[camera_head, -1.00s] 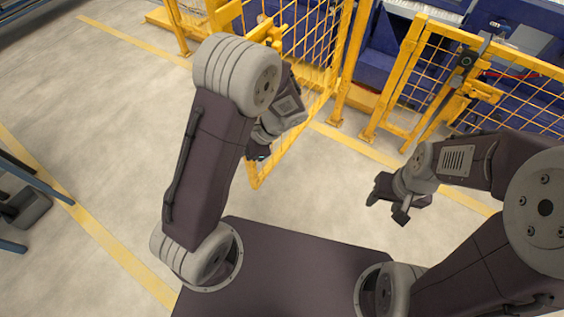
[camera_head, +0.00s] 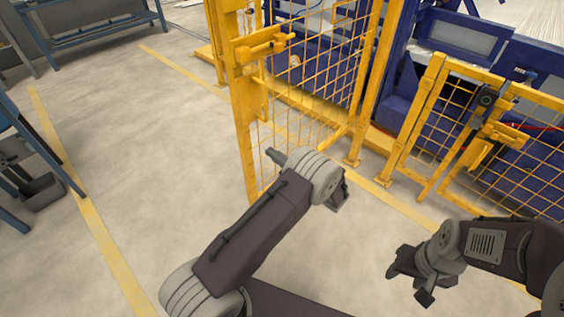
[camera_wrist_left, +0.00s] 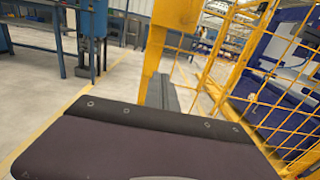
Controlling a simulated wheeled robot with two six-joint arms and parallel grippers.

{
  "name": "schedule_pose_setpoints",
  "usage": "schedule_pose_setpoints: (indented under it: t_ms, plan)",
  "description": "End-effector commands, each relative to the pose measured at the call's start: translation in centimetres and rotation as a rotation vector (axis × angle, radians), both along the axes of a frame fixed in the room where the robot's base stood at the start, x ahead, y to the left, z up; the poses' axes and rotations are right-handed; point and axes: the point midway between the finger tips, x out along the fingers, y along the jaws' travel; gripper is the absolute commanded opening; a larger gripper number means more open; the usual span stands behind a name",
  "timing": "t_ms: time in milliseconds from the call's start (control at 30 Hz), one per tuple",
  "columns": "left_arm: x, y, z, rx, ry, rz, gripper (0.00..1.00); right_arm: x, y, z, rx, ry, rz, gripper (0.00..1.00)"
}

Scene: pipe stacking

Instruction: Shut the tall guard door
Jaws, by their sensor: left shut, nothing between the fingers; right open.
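The tall guard door (camera_head: 300,110) is a yellow mesh panel standing open, its near upright edge (camera_head: 243,110) swung out toward me. A yellow handle piece (camera_head: 262,48) sits high on that edge. My left gripper (camera_head: 274,156) is shut and empty. Its grey tip shows beside the lower door mesh; the rest is hidden behind my arm. In the left wrist view its grey fingers (camera_wrist_left: 162,93) point at the yellow upright (camera_wrist_left: 157,50), with mesh to the right. I cannot tell whether they touch. My right gripper (camera_head: 408,286) is open and empty over the floor, away from the door.
A lower yellow mesh gate (camera_head: 470,130) with a dark latch box (camera_head: 486,97) stands at right. Blue machinery (camera_head: 440,60) lies behind the fence. A blue bench (camera_head: 95,22) is at back left. The floor (camera_head: 140,150) left of the door is clear.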

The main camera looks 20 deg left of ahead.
Motion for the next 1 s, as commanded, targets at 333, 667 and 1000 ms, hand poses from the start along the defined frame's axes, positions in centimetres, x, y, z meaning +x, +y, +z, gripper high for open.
schedule_pose_setpoints:
  t_ms: [333,667,1000]
  plan:
    - [2.4,5.7,-0.1,0.000,-0.001,0.002,0.00,0.0,0.0,-1.3,0.000,0.000,0.000,0.50]
    - [2.8,6.5,0.0,0.000,0.000,0.000,0.00,0.0,0.0,-1.4,0.000,0.000,0.000,0.50]
    - [2.9,7.0,0.0,-0.001,0.000,-0.012,0.00,0.0,0.0,-1.5,0.000,0.000,0.000,0.50]
